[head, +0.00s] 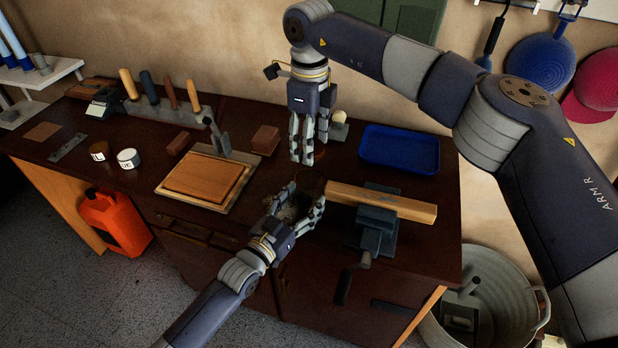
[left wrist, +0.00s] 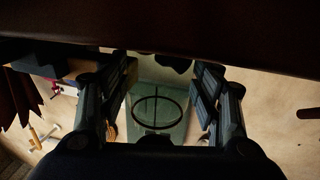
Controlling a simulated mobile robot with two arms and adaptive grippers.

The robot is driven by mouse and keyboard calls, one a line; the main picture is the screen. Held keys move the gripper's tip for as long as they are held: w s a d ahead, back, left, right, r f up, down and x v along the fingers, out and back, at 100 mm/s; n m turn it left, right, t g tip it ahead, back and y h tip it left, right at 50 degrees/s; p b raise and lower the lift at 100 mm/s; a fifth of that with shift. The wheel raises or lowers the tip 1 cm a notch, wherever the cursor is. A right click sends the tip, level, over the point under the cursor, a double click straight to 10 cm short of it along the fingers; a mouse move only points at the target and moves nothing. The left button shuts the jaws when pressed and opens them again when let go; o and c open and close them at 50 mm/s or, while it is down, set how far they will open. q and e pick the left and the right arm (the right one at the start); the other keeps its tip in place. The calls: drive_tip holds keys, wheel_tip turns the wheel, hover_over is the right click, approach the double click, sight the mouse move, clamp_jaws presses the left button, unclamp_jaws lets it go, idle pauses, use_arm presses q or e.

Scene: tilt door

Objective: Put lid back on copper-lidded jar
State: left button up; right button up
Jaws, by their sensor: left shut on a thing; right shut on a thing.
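My left gripper (head: 305,208) is low at the front of the bench, its fingers around the sides of a clear glass jar (left wrist: 158,108). In the left wrist view the jar sits between both fingers, with a dark ring showing through it. In the head view the jar is dark and partly hidden by my fingers. A brownish round shape (head: 311,181) shows just above my left fingers; I cannot tell whether it is the jar's rim. My right gripper (head: 308,160) points down above and behind the jar. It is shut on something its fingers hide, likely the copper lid.
A vise (head: 374,228) clamping a wooden bar (head: 385,203) stands right of the jar. A blue tray (head: 400,149) lies behind it. A wooden board (head: 205,178) lies left, with labelled tins (head: 128,159) beyond. A reddish block (head: 265,139) is left of my right gripper.

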drive_tip(key=shift+f, duration=2.15)
drive_tip(key=shift+f, duration=0.9)
drive_tip(key=shift+f, duration=0.55)
